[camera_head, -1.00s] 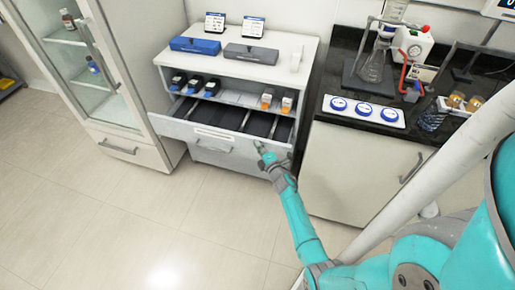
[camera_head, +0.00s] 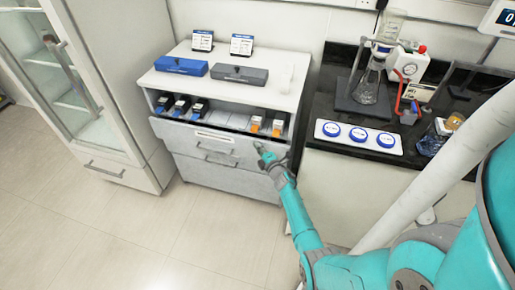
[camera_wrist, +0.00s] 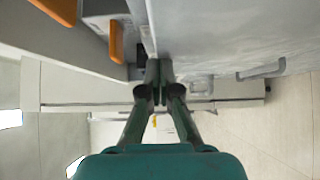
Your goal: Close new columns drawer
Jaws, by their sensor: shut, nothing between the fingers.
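A lower drawer (camera_head: 220,175) is shut. A blue case (camera_head: 181,66) and a grey case (camera_head: 239,74) lie on top. A glass-door cabinet (camera_head: 90,90) stands left, a dark bench (camera_head: 330,105) right.

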